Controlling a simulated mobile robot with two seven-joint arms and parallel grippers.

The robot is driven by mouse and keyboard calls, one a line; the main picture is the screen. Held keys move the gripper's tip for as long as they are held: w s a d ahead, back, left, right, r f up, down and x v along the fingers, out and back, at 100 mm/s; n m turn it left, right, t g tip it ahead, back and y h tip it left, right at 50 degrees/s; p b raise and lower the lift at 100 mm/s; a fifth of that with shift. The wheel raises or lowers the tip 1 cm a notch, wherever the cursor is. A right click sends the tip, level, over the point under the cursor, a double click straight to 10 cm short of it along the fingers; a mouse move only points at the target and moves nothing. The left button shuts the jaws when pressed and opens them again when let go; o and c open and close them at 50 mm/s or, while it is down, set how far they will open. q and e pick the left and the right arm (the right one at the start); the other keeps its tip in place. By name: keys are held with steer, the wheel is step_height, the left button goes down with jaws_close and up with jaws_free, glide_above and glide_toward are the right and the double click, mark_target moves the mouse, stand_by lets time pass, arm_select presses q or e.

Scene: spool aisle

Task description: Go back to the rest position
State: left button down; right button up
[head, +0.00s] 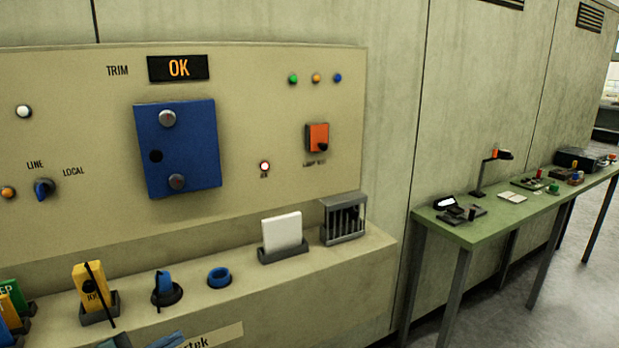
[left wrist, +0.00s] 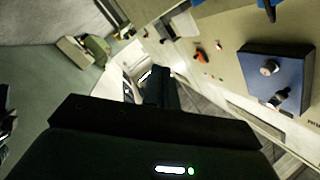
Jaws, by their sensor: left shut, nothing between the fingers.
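My left gripper (head: 150,342) shows only in part at the bottom edge of the head view, in front of the panel's ledge. It is shut and empty. In the left wrist view its dark body fills the lower part, with the dark fingers (left wrist: 157,86) pointing up the picture.
A green table (head: 500,218) with several small items stands right. Floor shows beside it.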

arm_select(q)
steer(key=s+d+f+n+g+y+p, duration=0.1)
steer(key=s+d+f+n+y, duration=0.2)
steer(key=s+d+f+n, duration=0.3)
steer(key=s+d+f+n+g+y+p, duration=0.1)
steer(key=s+d+f+n+g+y, duration=0.1)
steer(key=s+d+f+n, duration=0.4)
steer(key=s+f+n+y, duration=0.1)
steer(key=s+f, duration=0.2)
steer(key=s, duration=0.3)
steer(key=shift+f+n+y, duration=0.2)
steer(key=shift+n+y, duration=0.1)
steer(key=shift+y, duration=0.1)
arm_select(e)
steer(key=shift+s+d+r+h, duration=0.15)
steer(key=shift+s+d+h, duration=0.15)
steer(key=shift+s+d, duration=0.25)
arm_select(q)
steer(key=shift+d, duration=0.15)
arm_select(e)
steer(key=shift+w+a+r, duration=0.1)
steer(key=shift+w+r, duration=0.2)
steer(key=shift+s+f+g, duration=0.15)
steer(key=shift+s+g, duration=0.15)
